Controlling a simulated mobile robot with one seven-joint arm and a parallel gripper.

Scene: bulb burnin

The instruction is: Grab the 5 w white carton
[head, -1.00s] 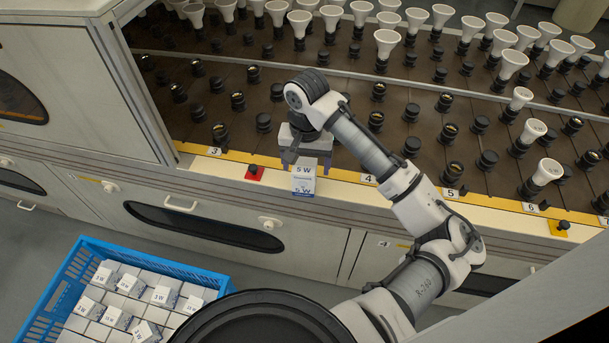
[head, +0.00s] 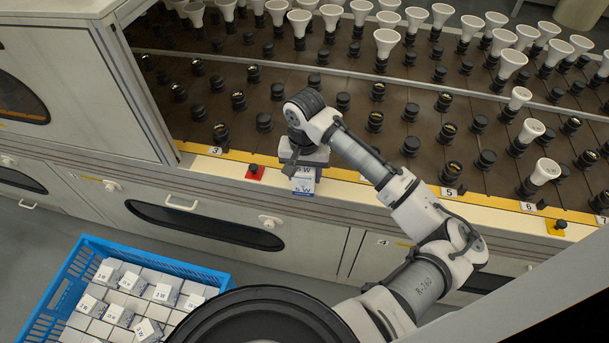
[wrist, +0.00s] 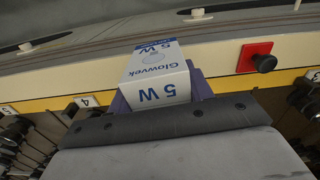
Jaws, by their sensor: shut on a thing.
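The white carton marked "5 W" (head: 304,184) stands on the pale front ledge of the bench, near the number 3 end. In the wrist view the carton (wrist: 158,72) shows a white top with "Glowvek" and "5 W" in blue and a blue-printed side. My gripper (head: 304,168) is over the carton from above. In the wrist view its fingers (wrist: 160,98) lie along both sides of the carton, shut on it. The carton's lower part is partly hidden, so I cannot tell whether it still touches the ledge.
A red square with a black knob (head: 255,172) lies left of the carton on the ledge. Rows of sockets, some with white bulbs (head: 387,42), fill the bench behind. A blue crate (head: 190,268) of white cartons stands on the floor at lower left.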

